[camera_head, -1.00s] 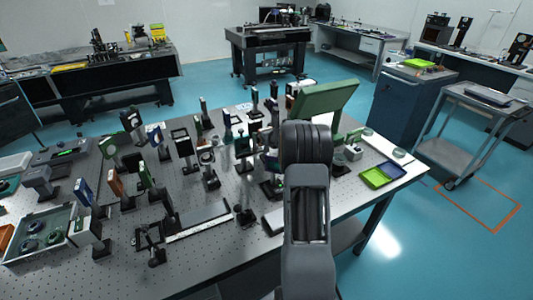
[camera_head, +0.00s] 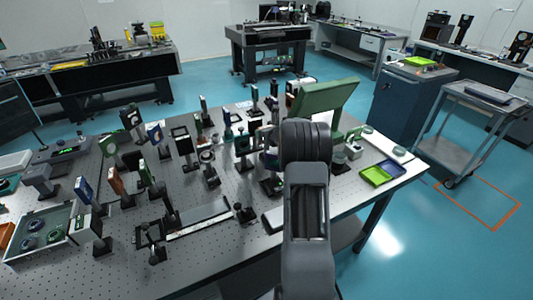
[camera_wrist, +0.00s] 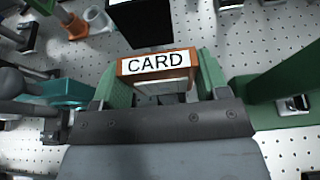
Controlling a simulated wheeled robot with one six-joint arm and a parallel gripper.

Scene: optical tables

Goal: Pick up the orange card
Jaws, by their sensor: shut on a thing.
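The orange card (camera_wrist: 158,66) shows in the wrist view, with a white label reading "CARD" on its near edge. It sits between the two green fingers of my gripper (camera_wrist: 163,82), which is shut on it. Most of the card's far side and what lies under it are hidden. In the head view my arm covers much of the table's right-centre, and I cannot make out the card or the fingertips there.
The perforated optical table (camera_head: 290,242) holds many mounted optics on posts. A large green panel (camera_head: 324,100) leans behind my arm, and a yellow-green open case (camera_head: 378,175) lies to the right. A green block (camera_wrist: 285,88) stands close right of my gripper.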

